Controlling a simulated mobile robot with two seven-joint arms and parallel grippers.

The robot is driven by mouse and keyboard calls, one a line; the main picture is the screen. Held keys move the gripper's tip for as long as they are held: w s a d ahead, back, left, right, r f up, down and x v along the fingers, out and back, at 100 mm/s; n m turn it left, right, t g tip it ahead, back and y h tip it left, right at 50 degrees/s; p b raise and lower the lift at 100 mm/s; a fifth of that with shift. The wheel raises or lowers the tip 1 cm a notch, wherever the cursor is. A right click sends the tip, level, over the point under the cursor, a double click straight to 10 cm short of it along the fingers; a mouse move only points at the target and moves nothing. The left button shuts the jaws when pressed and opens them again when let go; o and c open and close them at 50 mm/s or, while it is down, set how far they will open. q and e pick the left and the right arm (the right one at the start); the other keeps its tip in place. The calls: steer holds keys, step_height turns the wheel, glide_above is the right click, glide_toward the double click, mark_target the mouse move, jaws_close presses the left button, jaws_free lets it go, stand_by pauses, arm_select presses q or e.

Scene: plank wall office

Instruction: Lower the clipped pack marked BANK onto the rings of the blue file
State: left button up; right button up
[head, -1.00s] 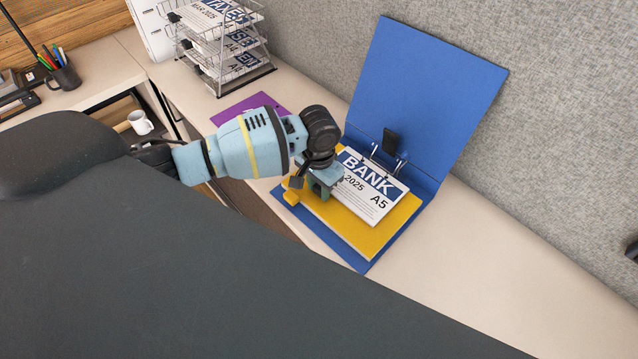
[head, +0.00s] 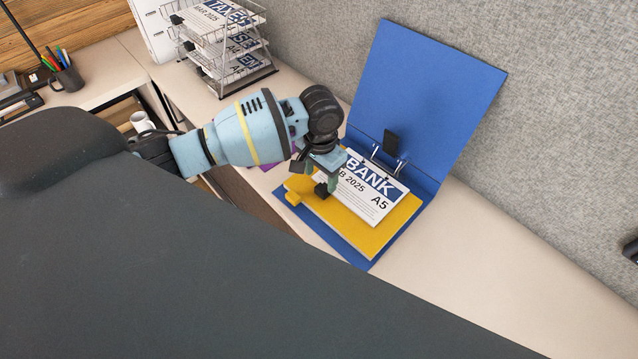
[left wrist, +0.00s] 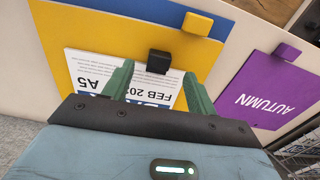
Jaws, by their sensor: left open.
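The clipped pack marked BANK (head: 372,187) lies flat on the yellow divider in the open blue file (head: 428,97), its top edge at the metal rings (head: 401,166). I cannot tell whether the rings pass through its holes. Its black clip (head: 321,190) sits on the edge away from the rings. In the left wrist view the pack (left wrist: 88,70) and clip (left wrist: 159,64) lie beyond my fingers. My left gripper (head: 327,177) is open and empty, just above the pack by the clip; its green fingers (left wrist: 158,84) stand apart. My right gripper is out of view.
The yellow divider (head: 372,241) has a tab at its left. A purple divider marked AUTUMN (left wrist: 262,95) lies beside the file. A wire tray rack (head: 225,55) with packs stands at the back left.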

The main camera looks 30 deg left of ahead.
arm_select(q)
step_height(320, 180, up, 2)
steer(key=shift+r, duration=0.35)
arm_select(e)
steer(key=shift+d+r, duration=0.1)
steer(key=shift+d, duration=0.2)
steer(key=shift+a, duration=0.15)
